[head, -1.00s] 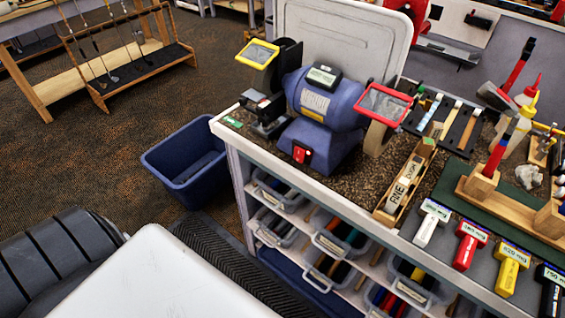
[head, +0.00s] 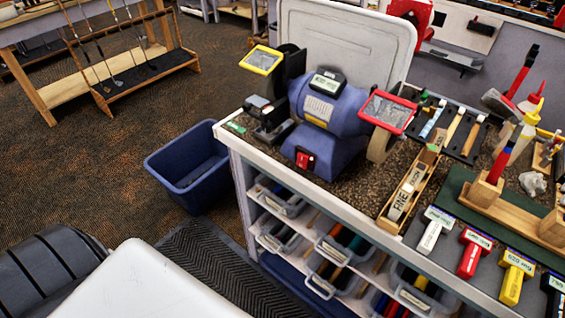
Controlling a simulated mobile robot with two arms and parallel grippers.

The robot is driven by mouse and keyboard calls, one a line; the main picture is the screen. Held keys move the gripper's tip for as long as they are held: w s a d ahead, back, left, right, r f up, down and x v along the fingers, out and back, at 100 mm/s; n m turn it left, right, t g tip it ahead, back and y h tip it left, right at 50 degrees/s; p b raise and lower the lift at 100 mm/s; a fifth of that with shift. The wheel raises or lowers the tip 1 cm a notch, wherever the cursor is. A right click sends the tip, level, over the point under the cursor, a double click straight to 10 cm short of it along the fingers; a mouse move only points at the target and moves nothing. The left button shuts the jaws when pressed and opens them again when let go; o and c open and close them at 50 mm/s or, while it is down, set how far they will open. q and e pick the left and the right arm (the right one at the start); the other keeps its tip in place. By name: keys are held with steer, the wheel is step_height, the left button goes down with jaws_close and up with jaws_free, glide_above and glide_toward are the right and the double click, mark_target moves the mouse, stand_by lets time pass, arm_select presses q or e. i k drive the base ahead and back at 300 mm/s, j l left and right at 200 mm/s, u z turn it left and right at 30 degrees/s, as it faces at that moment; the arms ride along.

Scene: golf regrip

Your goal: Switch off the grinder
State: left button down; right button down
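The blue bench grinder (head: 328,112) stands on the left end of the workbench in the head view. A red switch (head: 305,160) sits low on the front of its base. A yellow-framed eye shield (head: 261,60) is on its left side and a red-framed one (head: 388,111) on its right. Whether the wheels turn cannot be told. Neither of my grippers shows in this view.
The workbench (head: 262,162) has bins on shelves below. A blue waste bin (head: 189,167) stands on the floor left of it. A wooden box marked FINE (head: 408,191) and several coloured tools lie right of the grinder. A golf club rack (head: 135,67) is at the back left.

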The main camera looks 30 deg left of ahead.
mark_target(303, 160)
steer(key=u, duration=1.85)
steer(key=k+j+u, duration=0.1)
steer(key=k+j, duration=0.15)
steer(key=k, duration=0.15)
